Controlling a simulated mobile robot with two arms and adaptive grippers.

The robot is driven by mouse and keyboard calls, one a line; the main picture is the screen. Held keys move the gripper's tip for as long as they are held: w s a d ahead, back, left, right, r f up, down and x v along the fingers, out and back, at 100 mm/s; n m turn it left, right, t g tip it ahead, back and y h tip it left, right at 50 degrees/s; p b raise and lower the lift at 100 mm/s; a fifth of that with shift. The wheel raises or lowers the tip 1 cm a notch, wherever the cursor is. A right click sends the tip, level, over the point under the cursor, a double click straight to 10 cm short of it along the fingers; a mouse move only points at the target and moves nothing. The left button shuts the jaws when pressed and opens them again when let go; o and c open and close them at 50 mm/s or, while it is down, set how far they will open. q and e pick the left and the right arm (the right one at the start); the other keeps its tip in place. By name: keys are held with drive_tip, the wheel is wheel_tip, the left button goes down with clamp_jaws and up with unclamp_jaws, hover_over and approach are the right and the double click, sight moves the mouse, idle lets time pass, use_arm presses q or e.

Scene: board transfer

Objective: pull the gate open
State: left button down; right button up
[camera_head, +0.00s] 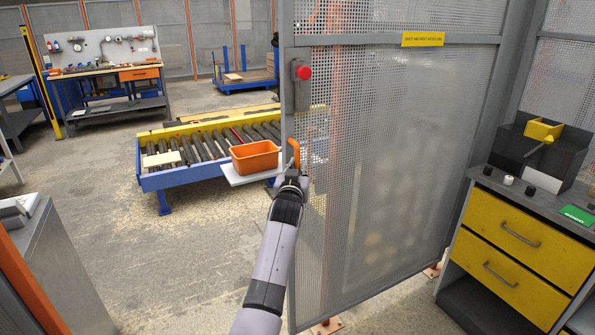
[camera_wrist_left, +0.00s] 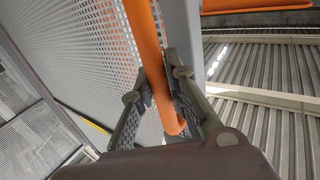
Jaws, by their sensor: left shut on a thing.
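The gate is a tall grey-framed mesh panel (camera_head: 400,170) filling the middle and right of the head view, standing at an angle with open floor left of its near upright edge. An orange vertical handle (camera_head: 295,153) sits on that edge. My left gripper (camera_head: 293,178) is at the handle's lower part. In the left wrist view, the handle (camera_wrist_left: 147,50) runs between the two fingers of my left gripper (camera_wrist_left: 161,82), which is shut on it, near its lower end. The gate mesh (camera_wrist_left: 75,45) lies to the left there. My right gripper is out of view.
A roller conveyor (camera_head: 205,150) with an orange bin (camera_head: 255,156) stands beyond the gate's edge. A red button (camera_head: 304,72) is on the post above the handle. A yellow-drawer cabinet (camera_head: 512,240) stands at right, a grey cabinet (camera_head: 62,270) at left. Floor between is clear.

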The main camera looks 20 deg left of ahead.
use_arm(q)
drive_tip(key=shift+w+d+f, duration=0.1)
drive_tip(key=c, duration=1.6)
unclamp_jaws()
drive_tip(key=shift+o, duration=0.2)
drive_tip(key=v, duration=1.2)
